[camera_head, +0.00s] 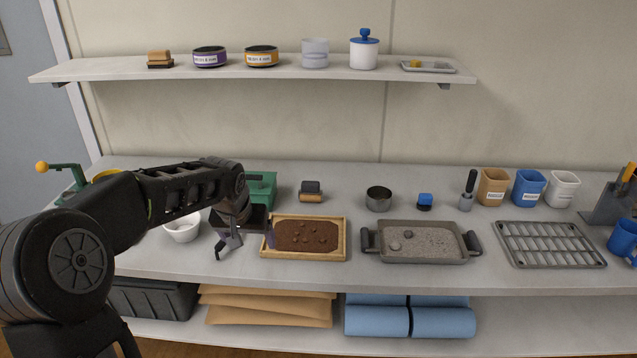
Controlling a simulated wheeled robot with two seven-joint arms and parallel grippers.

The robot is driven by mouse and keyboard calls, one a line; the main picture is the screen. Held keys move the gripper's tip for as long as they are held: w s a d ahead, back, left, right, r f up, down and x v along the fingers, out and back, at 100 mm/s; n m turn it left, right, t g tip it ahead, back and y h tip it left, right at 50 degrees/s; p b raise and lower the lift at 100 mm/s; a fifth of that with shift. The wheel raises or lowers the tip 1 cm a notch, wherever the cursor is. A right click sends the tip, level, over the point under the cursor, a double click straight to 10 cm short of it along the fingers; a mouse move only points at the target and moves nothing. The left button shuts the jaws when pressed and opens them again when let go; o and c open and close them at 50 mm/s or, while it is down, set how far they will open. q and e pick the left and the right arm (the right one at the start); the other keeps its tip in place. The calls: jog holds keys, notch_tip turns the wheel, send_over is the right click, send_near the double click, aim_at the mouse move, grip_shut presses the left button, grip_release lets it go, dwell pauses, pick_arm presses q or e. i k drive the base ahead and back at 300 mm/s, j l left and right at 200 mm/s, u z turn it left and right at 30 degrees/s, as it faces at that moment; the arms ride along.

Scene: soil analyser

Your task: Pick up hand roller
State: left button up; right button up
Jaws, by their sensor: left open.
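A small piece with a dark grey top and a tan rounded lower part, which looks like the hand roller (311,191), lies on the counter behind the wooden soil tray (347,240). A grey piece with an upright black handle (468,190) stands farther right; I cannot tell for sure which of the two is the roller. My left gripper (246,241) is open and seems empty. It points down at the left end of the soil tray, in front and to the left of the tan piece and apart from it. My right gripper is out of view.
A white bowl (182,229) and green bin (262,188) are near my left arm. A metal cup (378,198), blue-topped piece (424,201), grey tray of gravel (421,257) and wire rack (550,244) stand rightward. A shelf (270,72) runs above. Clear counter surrounds the tan piece.

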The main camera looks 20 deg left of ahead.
aim_at(309, 192)
jog(key=i, duration=1.15)
